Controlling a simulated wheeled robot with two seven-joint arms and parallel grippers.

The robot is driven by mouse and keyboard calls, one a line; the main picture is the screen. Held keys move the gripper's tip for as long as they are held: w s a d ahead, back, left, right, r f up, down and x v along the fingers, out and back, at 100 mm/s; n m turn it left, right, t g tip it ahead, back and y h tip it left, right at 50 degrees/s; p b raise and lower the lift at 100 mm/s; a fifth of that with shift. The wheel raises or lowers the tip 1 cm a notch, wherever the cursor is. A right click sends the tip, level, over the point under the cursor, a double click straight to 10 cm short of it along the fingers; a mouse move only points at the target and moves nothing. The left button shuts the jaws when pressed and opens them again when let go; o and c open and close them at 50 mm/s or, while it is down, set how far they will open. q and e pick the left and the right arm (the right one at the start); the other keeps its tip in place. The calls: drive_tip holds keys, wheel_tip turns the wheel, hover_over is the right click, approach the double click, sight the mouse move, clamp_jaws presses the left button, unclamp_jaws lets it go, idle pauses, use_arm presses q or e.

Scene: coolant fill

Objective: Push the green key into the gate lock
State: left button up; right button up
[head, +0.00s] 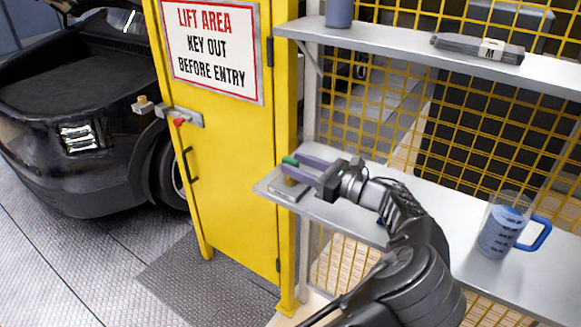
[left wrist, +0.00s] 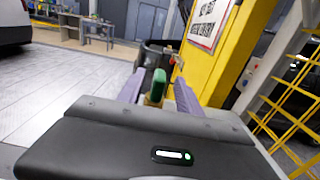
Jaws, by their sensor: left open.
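The green key (head: 290,160) is near the left end of the lower shelf, above a small grey block (head: 284,192) with a brass part. My left gripper (head: 303,168) is open, with its purple fingers pointing left around the key. In the left wrist view, the green key (left wrist: 158,83) shows upright between the two fingers (left wrist: 157,94); contact with them cannot be told. The gate lock (head: 182,117) is a grey plate with a red part on the yellow gate (head: 225,160), left of the gripper. My right gripper is not in view.
The grey lower shelf (head: 440,215) holds a jug of blue liquid (head: 503,228) at right. An upper shelf (head: 400,45) is above the arm. Yellow mesh (head: 400,125) stands behind. A black car (head: 75,110) is at left. The space before the gate is clear.

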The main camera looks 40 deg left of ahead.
sight(283, 158)
use_arm(q)
drive_tip(key=a+p, duration=0.2)
drive_tip(key=a, duration=0.3)
drive_tip(key=shift+s+a+r, duration=0.1)
drive_tip(key=shift+a+r, duration=0.05)
idle(0.5)
clamp_jaws()
idle(0.5)
